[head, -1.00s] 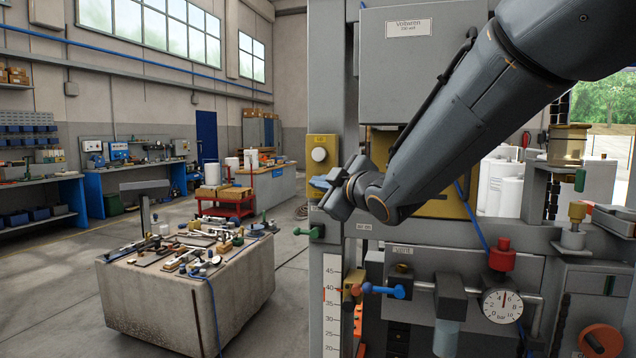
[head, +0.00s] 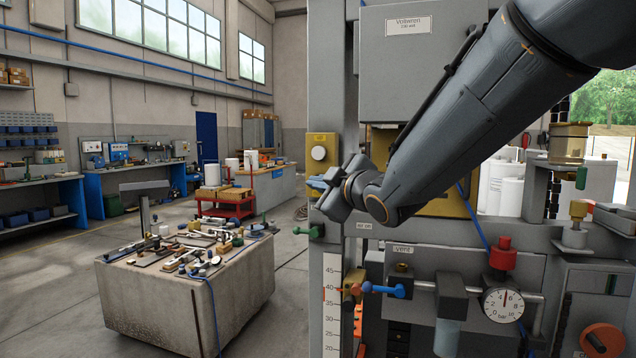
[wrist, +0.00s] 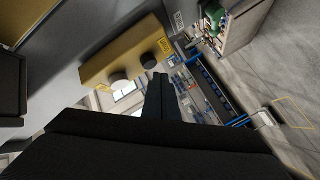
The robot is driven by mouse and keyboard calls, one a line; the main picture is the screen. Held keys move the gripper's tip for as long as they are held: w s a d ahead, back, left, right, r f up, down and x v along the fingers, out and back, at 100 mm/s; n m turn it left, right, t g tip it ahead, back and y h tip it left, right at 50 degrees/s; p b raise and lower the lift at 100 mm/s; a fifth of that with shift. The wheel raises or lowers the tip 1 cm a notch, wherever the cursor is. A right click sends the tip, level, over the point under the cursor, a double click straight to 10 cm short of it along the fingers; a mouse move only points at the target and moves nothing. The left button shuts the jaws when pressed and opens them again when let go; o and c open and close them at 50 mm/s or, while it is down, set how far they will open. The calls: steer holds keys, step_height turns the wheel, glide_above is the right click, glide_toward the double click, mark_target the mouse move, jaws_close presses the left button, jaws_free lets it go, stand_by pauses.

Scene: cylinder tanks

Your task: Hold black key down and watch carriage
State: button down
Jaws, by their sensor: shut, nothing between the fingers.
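A yellow control box (head: 322,141) is fixed to the grey upright on the left of the machine. One round pale button (head: 319,153) shows on it in the head view. In the wrist view the box (wrist: 105,65) carries two dark round buttons, a nearer one (wrist: 118,82) and a farther one (wrist: 148,60). I cannot tell which is the black key. My gripper (head: 318,185) is shut and empty at the box's lower part. Its fingertips (wrist: 160,78) appear close to the farther button; contact is unclear. I cannot identify the carriage with certainty; my arm covers the machine's middle.
A height scale (head: 331,300) runs down the upright, with a red mark near 40. Blue valve handle (head: 385,290), pressure gauge (head: 503,304) and red knob (head: 502,254) sit on the machine front. A tool-covered block (head: 165,305) stands at left, with open floor around it.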

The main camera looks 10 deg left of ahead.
steer(key=shift+s, duration=0.1)
steer(key=s, duration=0.2)
steer(key=s+b, duration=0.1)
steer(key=s, duration=0.1)
steer(key=shift+s+a, duration=0.2)
steer(key=shift+s, duration=0.2)
steer(key=d+f+m+g+h, duration=0.3)
steer(key=d+f+m+h, duration=0.55)
steer(key=d+f, duration=1.25)
steer(key=s+d+f+m+g+h, duration=0.1)
steer(key=s+d+f+m+g, duration=0.3)
steer(key=s+d+f, duration=0.4)
steer(key=s+d+f+m+g+h, duration=0.1)
steer(key=s+d+f+m+g, duration=0.4)
steer(key=s, duration=0.9)
step_height(320, 180, down, 3)
steer(key=d, duration=0.2)
steer(key=shift+s+d+h, duration=0.35)
steer(key=shift+s, duration=0.05)
steer(key=shift+m, duration=0.25)
